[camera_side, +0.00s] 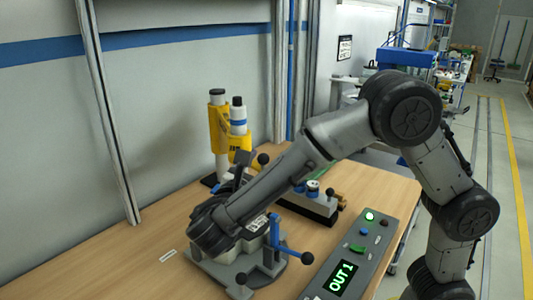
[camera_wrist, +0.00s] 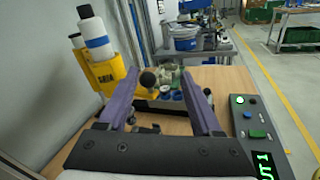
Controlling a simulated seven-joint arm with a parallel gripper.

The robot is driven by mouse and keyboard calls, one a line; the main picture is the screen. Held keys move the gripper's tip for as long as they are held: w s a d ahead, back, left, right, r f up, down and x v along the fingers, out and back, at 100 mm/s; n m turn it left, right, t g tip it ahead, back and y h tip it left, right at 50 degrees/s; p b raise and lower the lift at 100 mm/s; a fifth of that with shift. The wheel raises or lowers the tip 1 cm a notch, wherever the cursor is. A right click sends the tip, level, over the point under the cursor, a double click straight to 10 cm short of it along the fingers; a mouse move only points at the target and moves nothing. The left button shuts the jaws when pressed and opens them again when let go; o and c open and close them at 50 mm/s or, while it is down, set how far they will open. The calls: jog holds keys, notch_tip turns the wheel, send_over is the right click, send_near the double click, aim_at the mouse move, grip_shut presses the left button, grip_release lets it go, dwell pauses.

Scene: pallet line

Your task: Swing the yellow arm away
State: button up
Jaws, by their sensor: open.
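In the wrist view, my gripper (camera_wrist: 160,73) is open, its two purple-grey fingers spread apart. A black ball knob (camera_wrist: 148,79) shows between them, with a yellow part (camera_wrist: 146,97) just below it; I cannot tell whether this is the yellow arm. Nothing is visibly gripped. In the side view, a black ball (camera_side: 263,158) shows beside yellow parts at the back of the table. There my forearm and wrist hang low over a grey fixture (camera_side: 262,277) and hide much of it. The fingertips are hard to make out there.
A yellow holder (camera_wrist: 107,82) with white bottles stands at left, near the wall. A blue handle (camera_side: 276,232) with a black ball end rises from the fixture. A control panel (camera_side: 350,265) showing "OUT 1" is at right. A grey block (camera_side: 308,207) stands behind. Bare wood (camera_side: 130,262) lies at left.

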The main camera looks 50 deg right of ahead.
jog(key=a+f+n+t, duration=0.2)
jog(key=a+f, duration=0.1)
jog(key=a, duration=0.1)
jog(key=x, duration=1.4)
jog(key=shift+f+y, duration=0.25)
jog(key=shift+y, duration=0.05)
jog(key=shift+w+a, duration=0.1)
jog(key=shift+c, duration=0.2)
grip_shut()
dwell(0.4)
